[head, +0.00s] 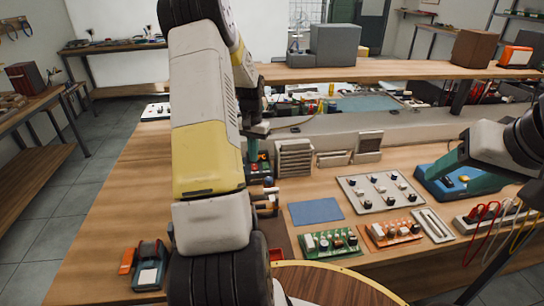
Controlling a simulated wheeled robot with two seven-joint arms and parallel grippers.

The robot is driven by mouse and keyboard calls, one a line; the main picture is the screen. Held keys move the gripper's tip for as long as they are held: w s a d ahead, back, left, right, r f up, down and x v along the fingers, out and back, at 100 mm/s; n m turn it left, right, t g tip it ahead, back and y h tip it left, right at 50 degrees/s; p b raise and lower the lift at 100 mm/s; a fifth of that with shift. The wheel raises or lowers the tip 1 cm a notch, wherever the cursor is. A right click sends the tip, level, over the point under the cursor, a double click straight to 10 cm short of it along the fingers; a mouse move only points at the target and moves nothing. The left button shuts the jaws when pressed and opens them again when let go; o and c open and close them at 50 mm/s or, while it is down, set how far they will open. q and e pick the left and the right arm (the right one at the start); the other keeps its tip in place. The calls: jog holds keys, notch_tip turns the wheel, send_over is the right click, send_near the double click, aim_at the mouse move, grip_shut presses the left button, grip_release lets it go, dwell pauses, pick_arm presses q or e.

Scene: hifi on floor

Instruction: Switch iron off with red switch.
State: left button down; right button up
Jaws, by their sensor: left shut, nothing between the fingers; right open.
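A small dark unit (261,172) with red and green spots on its front stands on the bench, just right of my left arm. It looks like the iron's station, but it is partly hidden, and I cannot tell which spot is the red switch or its position. My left gripper (254,158) is shut and empty, pointing down at this unit. I cannot tell if it touches. My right gripper (458,172) is open, over a blue device (433,184) at the right. The iron itself is not clearly visible.
A grey panel with knobs (379,193), a blue mat (316,211), a green circuit board (329,241) and an orange one (391,233) lie on the bench. Grey racks (295,158) stand behind. A raised shelf (400,70) spans the back. The bench's left part is mostly clear.

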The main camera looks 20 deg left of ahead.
aim_at(255, 164)
pick_arm(q)
jog(key=shift+f, duration=0.95)
dwell(0.5)
jog(key=shift+r, duration=3.5)
jog(key=s+d+r+t, duration=0.1)
jog(key=s+d+r, duration=0.3)
jog(key=d+r, duration=0.3)
jog(key=s+d+r+t, duration=0.2)
jog(key=s+d+r, duration=0.3)
jog(key=r, duration=0.3)
jog(key=s+d+r+t+h, duration=0.1)
jog(key=s+d+r, duration=0.1)
jog(key=s+d, duration=0.3)
jog(key=s+d+r+t+h, duration=0.1)
jog(key=s+d, duration=0.3)
jog(key=s, duration=0.7)
jog(key=shift+s+d+r+m+t, duration=0.35)
jog(key=shift+r+m+t, duration=0.05)
jog(key=shift+r+t, duration=0.2)
